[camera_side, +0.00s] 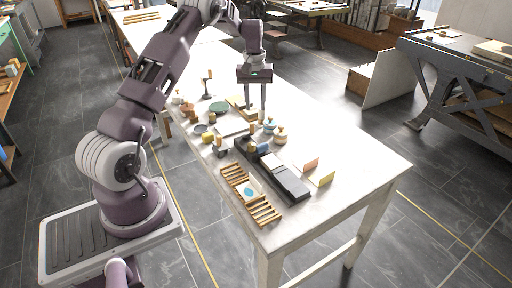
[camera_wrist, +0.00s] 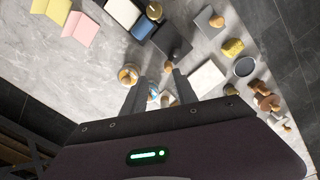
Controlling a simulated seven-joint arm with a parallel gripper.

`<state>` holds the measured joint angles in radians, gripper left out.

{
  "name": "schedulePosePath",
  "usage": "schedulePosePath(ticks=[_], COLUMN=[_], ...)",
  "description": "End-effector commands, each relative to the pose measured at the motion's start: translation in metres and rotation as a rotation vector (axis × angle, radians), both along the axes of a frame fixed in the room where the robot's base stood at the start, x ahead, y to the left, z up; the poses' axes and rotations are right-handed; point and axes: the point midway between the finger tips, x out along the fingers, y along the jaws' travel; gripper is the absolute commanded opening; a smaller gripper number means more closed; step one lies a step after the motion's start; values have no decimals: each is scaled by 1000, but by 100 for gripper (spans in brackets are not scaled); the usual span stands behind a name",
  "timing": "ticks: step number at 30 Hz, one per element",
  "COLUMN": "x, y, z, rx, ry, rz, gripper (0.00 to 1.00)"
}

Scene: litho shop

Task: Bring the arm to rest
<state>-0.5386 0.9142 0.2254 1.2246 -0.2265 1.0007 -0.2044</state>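My gripper (camera_side: 256,107) points down over the white table (camera_side: 355,158), above its crowded middle part. Its two fingers are apart, and I see nothing held between them in the side view. In the wrist view the two fingertips of my gripper (camera_wrist: 157,80) are spread, with small blue and wooden-looking things showing beyond the gap. How high the fingertips are above those things is hard to tell.
Close to the fingers stand wooden-knobbed jars (camera_side: 281,135). A dark tray (camera_side: 286,180), a slatted wooden rack (camera_side: 266,212), a pink card (camera_side: 311,164) and a green disc (camera_side: 219,107) lie around. The table's right side is clear.

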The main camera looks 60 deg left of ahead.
Motion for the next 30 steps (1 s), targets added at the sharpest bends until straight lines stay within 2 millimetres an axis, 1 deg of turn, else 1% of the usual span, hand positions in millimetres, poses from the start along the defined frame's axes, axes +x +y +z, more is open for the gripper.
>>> schedulePosePath(ticks=[1, 2, 3, 5, 6, 8, 9, 11, 12, 14, 15, 18, 19, 21, 23, 30], x=[3, 1, -4, -19, -33, -62, -84, -123, -149, -189, -213, -259, -269, -285, -291, -294], y=[-22, -40, -66, -107, -136, -177, -203, -238, -258, -282, -294, -311, -314, -317, -319, -319], z=[35, 57, 88, 129, 154, 185, 201, 218, 224, 226, 224, 211, 207, 199, 196, 194], rx=[10, 14, 21, 34, 43, 61, 74, 98, 117, 146, 167, 213, 225, 242, 252, 254], ry=[-35, -55, -83, -127, -156, -200, -228, -269, -296, -332, -352, -393, -401, -415, -421, -422], rz=[-44, -80, -134, -221, -284, -385, -451, -556, -624, -722, -780, -894, -918, -957, -975, -981], gripper=[35, 35, 35, 35, 35, 35, 35, 35, 35, 35, 35, 35, 35, 35, 35, 35])
